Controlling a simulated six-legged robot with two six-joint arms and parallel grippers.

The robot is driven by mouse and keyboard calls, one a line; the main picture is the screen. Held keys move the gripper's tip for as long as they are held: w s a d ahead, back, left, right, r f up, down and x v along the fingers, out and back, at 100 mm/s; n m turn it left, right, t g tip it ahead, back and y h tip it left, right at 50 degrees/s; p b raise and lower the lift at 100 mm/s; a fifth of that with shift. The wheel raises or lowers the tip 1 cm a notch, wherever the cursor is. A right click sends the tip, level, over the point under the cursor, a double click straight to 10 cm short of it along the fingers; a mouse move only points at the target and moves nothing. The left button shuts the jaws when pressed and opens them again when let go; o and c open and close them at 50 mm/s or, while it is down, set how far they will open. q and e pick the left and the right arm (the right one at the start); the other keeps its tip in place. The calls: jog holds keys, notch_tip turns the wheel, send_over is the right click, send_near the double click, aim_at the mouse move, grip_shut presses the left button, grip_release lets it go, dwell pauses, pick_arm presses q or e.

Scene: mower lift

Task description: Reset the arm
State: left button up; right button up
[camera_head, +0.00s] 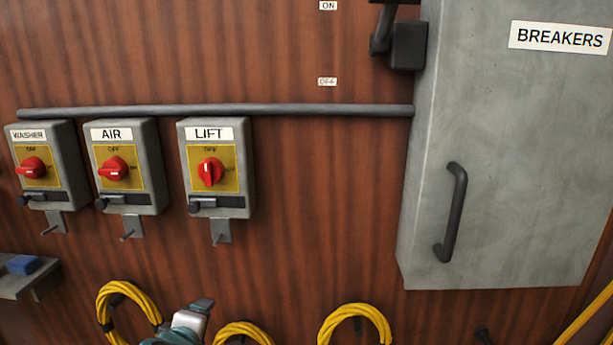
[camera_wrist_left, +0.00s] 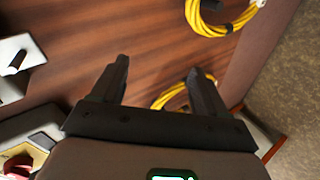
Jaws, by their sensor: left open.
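My left gripper (camera_wrist_left: 158,66) shows in the left wrist view, its two dark fingers apart with nothing between them. They are in front of the wooden panel (camera_wrist_left: 110,35). A red knob (camera_wrist_left: 18,166) on a grey switch box is partly in view at that picture's lower left, beside the gripper. In the head view, the LIFT box (camera_head: 240,160) has its red knob (camera_head: 210,172) upright. The AIR knob (camera_head: 114,168) and WASHER knob (camera_head: 32,167) lie roughly level. My right gripper is not in view.
A grey BREAKERS cabinet (camera_head: 520,170) with a dark handle (camera_head: 453,210) stands out at right. A conduit (camera_head: 300,110) runs above the boxes. Hooks hang below them. Yellow cable coils (camera_head: 355,320) line the bottom. A teal and grey part shows at the bottom edge; I cannot tell what it is.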

pick_arm(q)
jog(key=s+d+f+m+g+h, duration=0.1)
jog(key=s+f+m+g, duration=0.35)
jog(key=f, duration=0.95)
jog(key=s+d+f+m+g, duration=0.1)
jog(key=s+f+g, duration=0.1)
jog(key=s+f, duration=0.8)
jog(key=s+d+f+m+g+h, duration=0.2)
jog(key=s+d+f+m, duration=0.1)
jog(key=s+f+m, duration=0.1)
jog(key=s+d+f+m+g+h, duration=0.1)
jog(key=s+d+f+m+g, duration=0.2)
jog(key=s+f, duration=0.4)
jog(key=shift+s+d+f+m+h, duration=0.15)
jog(key=shift+s+d+m+h, duration=0.4)
jog(key=shift+s, duration=0.65)
jog(key=shift+a, duration=0.15)
